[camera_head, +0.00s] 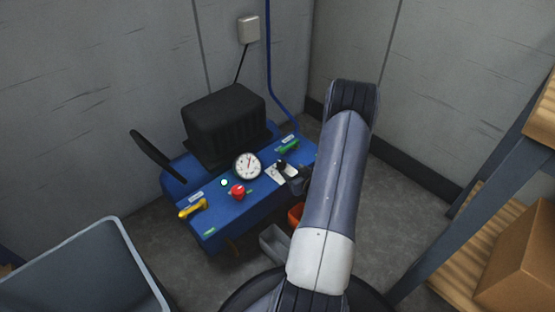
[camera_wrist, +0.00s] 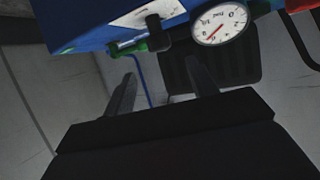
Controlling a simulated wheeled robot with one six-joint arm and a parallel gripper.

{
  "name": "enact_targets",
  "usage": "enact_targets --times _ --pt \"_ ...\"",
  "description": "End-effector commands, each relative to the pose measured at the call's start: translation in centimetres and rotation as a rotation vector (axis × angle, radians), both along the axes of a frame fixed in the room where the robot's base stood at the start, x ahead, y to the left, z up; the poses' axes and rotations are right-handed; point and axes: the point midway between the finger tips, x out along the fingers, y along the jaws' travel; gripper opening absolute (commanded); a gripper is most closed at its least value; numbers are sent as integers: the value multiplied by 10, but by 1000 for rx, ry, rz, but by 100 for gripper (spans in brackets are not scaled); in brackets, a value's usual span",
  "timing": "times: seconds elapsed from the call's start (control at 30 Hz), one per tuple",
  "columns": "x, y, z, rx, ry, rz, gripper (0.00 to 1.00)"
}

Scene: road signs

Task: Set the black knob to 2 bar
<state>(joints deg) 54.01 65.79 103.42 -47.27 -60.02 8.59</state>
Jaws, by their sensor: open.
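The black knob (camera_head: 283,163) sits on a white scale plate (camera_head: 279,174) on the blue compressor panel (camera_head: 232,212), right of the round white gauge (camera_head: 247,166). In the wrist view the knob (camera_wrist: 156,32) shows at the top, beyond the fingertips, and the panel appears upside down. The gauge (camera_wrist: 220,23) has a red needle; its numbers are too small to read surely. My gripper (camera_head: 297,181) is beside the knob in the head view, partly hidden by my arm. In the wrist view my gripper (camera_wrist: 162,75) is open, with nothing between its fingers.
A red knob (camera_head: 238,191), yellow lever (camera_head: 193,208) and green lever (camera_head: 289,146) are on the same panel. A black ribbed block (camera_head: 224,120) stands behind the gauge. An orange bin (camera_head: 296,213) and grey bin (camera_head: 274,241) stand in front. Shelving (camera_head: 468,175) is at right.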

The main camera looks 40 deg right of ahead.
Motion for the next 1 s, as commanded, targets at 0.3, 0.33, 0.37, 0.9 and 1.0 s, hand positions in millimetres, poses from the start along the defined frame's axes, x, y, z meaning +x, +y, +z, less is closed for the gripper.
enact_targets --times 0.3,0.33,0.37,0.9,1.0 --pt "52 -8 -25 -3 0 4 55" --pt "57 -9 -27 -2 -1 3 55" --pt "62 -10 -29 -2 -1 4 55" --pt "93 -16 -39 1 3 0 55" --pt "93 -16 -39 0 2 0 52"
